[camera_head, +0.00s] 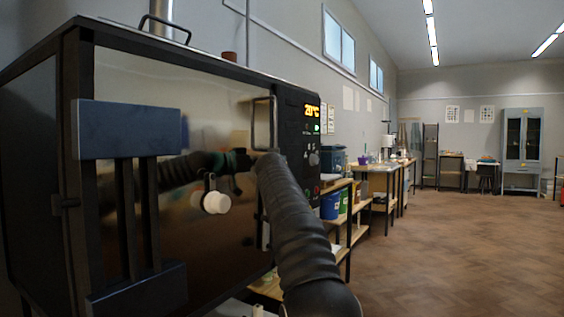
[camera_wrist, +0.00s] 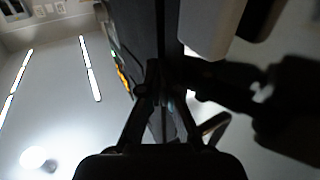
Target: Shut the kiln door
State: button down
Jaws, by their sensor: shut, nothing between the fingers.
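The kiln (camera_head: 30,150) is a large dark box on the left in the head view. Its shiny door (camera_head: 225,110) looks flush or nearly flush with the front; I cannot tell if a thin gap remains. A metal bar handle (camera_head: 264,122) stands upright at the door's right edge. A white round plug (camera_head: 216,202) hangs on the door. My gripper (camera_head: 262,158) is at the door's right side, just below the handle, its fingers mostly hidden. In the wrist view my gripper (camera_wrist: 167,88) is shut and empty close to the door edge; contact is unclear.
The lit control panel (camera_head: 312,128) is right of the door. Shelves with blue and green buckets (camera_head: 330,206) stand beyond the kiln. The wooden floor (camera_head: 450,240) on the right is clear. A grey cabinet (camera_head: 522,150) stands at the far wall.

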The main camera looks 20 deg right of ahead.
jog(key=shift+w+a+f, duration=0.15)
jog(key=shift+w+a, duration=0.15)
jog(key=shift+a, duration=0.25)
jog(key=shift+s+d, duration=0.1)
jog(key=shift+d, duration=0.05)
